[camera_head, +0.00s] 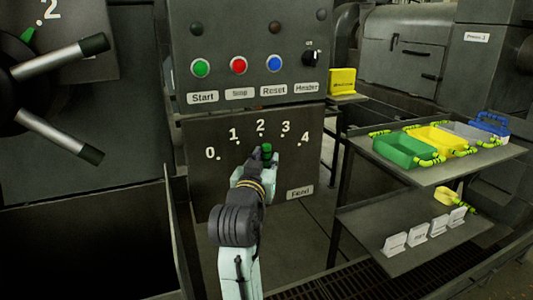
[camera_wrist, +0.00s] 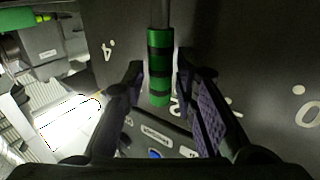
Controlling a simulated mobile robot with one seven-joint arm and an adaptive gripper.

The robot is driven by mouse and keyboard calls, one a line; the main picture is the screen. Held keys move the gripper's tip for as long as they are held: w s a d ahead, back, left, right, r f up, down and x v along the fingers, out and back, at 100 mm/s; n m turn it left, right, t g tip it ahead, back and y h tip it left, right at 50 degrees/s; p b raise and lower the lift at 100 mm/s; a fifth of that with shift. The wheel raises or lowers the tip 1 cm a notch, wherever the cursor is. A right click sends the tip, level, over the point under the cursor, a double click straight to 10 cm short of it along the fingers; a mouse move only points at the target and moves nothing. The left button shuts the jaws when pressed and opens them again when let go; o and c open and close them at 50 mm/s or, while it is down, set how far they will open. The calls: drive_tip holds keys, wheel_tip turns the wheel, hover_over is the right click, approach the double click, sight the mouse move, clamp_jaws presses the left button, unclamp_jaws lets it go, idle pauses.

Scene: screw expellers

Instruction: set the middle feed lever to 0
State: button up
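The Feed panel (camera_head: 220,178) carries a dial numbered 0 to 4 from left to right. The feed lever's green grip (camera_head: 266,150) shows in the head view just below the 2 and 3; its lower part is hidden behind my gripper (camera_head: 262,163). In the wrist view the green and black banded grip (camera_wrist: 160,68) hangs from a grey rod between the two fingers of my gripper (camera_wrist: 160,75). The fingers stand apart on both sides of the grip, with a narrow gap visible at each side. My gripper looks open around it.
Above the dial is a panel with Start (camera_head: 201,68), Stop (camera_head: 239,65) and Reset (camera_head: 274,63) buttons and a Heater knob (camera_head: 311,58). A black hub with spoke handles (camera_head: 62,58) is at left. A shelf (camera_head: 400,170) with coloured bins stands at right.

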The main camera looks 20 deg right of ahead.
drive_tip(key=shift+x, duration=0.9)
drive_tip(key=shift+c, duration=0.2)
clamp_jaws()
